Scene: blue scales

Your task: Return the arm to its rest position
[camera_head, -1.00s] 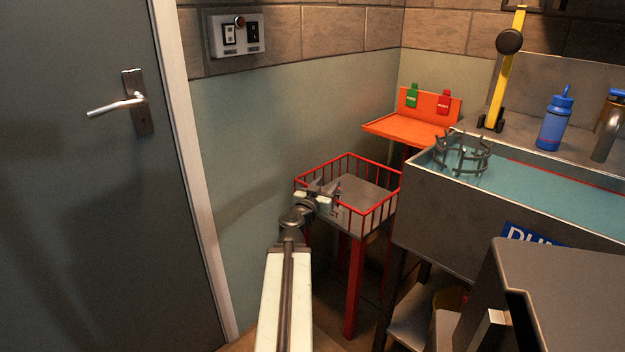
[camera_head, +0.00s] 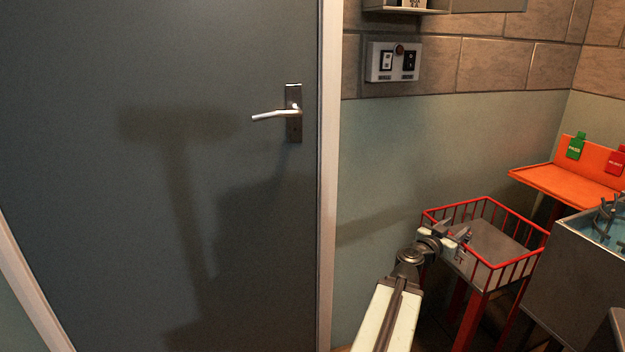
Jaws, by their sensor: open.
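My arm reaches up from the bottom of the view, right of the middle. My gripper (camera_head: 463,236) is at its end, open, with nothing visible between the fingers. It is at the left side of a red-railed basket stand (camera_head: 512,275), by the rail and over or near its grey floor. I cannot tell whether it touches the rail. The floor of the basket looks empty where it shows.
A grey door (camera_head: 150,190) with a silver handle (camera_head: 275,115) fills the left. A switch panel (camera_head: 394,62) is on the wall. An orange shelf (camera_head: 568,187) with green and red tags and a grey sink (camera_head: 585,262) stand at the right.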

